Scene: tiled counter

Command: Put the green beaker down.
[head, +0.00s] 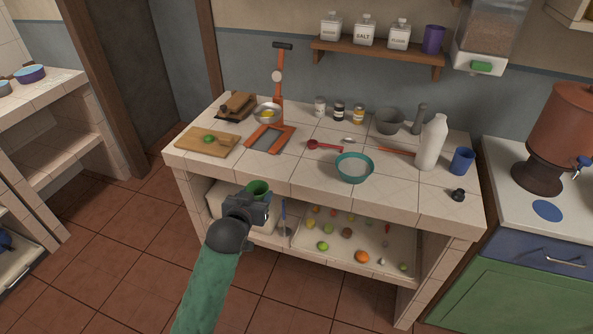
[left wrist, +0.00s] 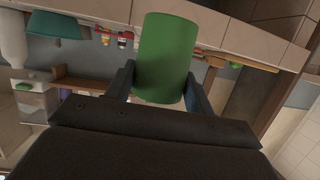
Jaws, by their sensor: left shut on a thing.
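My left gripper (head: 262,205) is in front of the tiled counter, below the level of its top near the front edge. It is shut on the green beaker (head: 258,187), whose open rim faces up in the head view. In the left wrist view the green beaker (left wrist: 165,58) sits between the two fingers of my left gripper (left wrist: 160,85). The tiled counter (head: 300,190) has bare tile along its front edge. My right gripper is not in view.
On the counter stand a cutting board (head: 207,141), an orange scale (head: 270,137), a teal bowl (head: 354,168), a white bottle (head: 432,142), a blue cup (head: 462,161) and a grey mortar (head: 390,121). A lower shelf holds a tray (head: 340,258) with several fruits.

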